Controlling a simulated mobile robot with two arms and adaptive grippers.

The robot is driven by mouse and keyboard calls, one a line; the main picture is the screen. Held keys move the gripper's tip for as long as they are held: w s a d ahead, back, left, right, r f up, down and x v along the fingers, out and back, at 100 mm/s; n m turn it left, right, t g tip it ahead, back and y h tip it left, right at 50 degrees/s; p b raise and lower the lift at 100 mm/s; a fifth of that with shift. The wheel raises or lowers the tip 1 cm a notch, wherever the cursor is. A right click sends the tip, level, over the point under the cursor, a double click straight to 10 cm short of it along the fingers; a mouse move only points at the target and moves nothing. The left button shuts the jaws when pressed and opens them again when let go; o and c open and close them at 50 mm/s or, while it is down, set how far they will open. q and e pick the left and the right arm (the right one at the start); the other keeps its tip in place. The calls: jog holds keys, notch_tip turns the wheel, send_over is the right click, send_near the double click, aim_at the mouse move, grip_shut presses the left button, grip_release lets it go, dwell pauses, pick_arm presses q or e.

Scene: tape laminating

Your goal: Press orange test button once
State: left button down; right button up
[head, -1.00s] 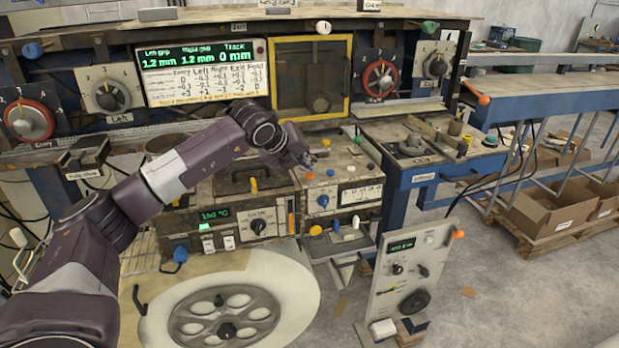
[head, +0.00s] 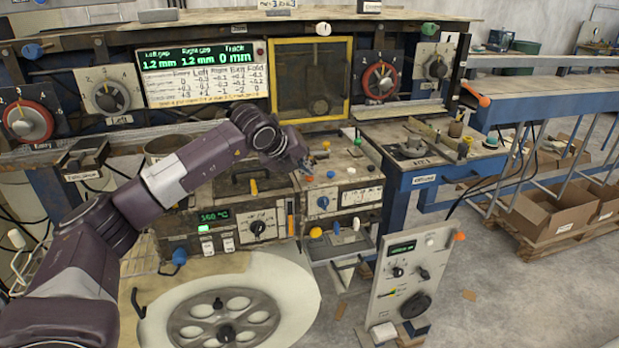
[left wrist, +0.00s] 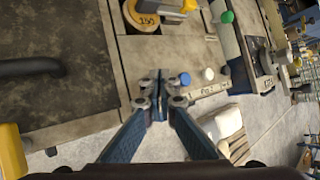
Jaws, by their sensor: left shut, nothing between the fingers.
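The gripper hangs over the left edge of that box's top. In the left wrist view my left gripper (left wrist: 158,88) is shut and empty, its fingertips together above the box. A blue knob (left wrist: 185,79) and a white knob (left wrist: 208,73) lie just right of the fingertips there. I cannot make out the orange button in that view. My right gripper is not in view.
A green knob (head: 358,141) stands near the orange one. The grey control box (head: 345,180) has a blue front knob (head: 323,202).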

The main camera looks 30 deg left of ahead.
aim_at(308, 178)
pick_arm(q)
jog(key=shift+f+b, duration=0.35)
jog(key=shift+f, duration=0.05)
jog(key=shift+r, duration=0.1)
dwell(0.3)
jog(key=shift+r+p, duration=0.55)
jog(key=shift+r, duration=0.4)
jog(key=shift+r, duration=0.1)
jog(key=shift+r+p, duration=1.45)
jog(key=shift+r, duration=1)
jog(key=shift+d, duration=0.1)
